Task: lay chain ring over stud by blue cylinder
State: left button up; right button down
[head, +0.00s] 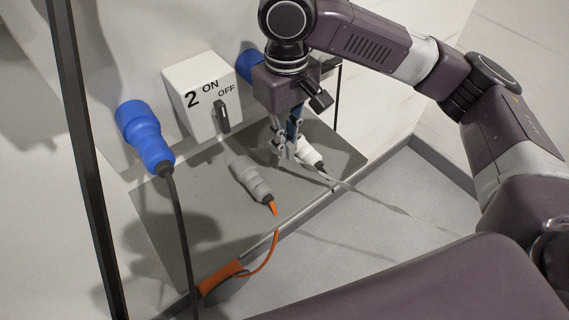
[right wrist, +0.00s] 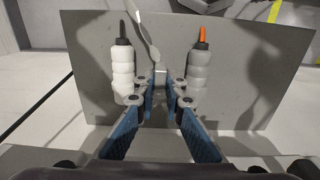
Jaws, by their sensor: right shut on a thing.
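My right gripper (head: 284,152) points down over the grey plate, between the white connector (head: 308,151) and the grey connector (head: 250,178). Its blue-padded fingers (right wrist: 165,92) are shut on a small grey piece (right wrist: 160,76) between the tips, seen in the right wrist view. A pale strip (right wrist: 143,32) runs up from near that piece; whether it is the chain and ring I cannot tell. A large blue cylinder (head: 145,135) with a black cable stands at the left. A second blue one (head: 249,64) is partly hidden behind the gripper. I cannot make out the stud. My left gripper is out of view.
A white switch box (head: 198,92) marked 2 ON OFF stands behind the grey plate (head: 180,215). An orange handle (head: 219,276) with an orange cord lies at the plate's front edge. A dark upright bar (head: 82,150) is at the left. Floor at the right is clear.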

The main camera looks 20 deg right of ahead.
send_over(286, 176)
notch_tip(286, 176, down, 4)
jog(key=shift+f, duration=0.1)
notch_tip(286, 176, down, 3)
jog(key=shift+f, duration=0.4)
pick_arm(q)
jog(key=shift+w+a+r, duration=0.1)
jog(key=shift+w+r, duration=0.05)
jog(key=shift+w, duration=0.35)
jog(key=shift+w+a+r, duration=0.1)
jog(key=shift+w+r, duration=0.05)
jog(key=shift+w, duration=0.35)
pick_arm(e)
jog(key=c, duration=2)
grip_release()
jog(key=shift+f, duration=0.1)
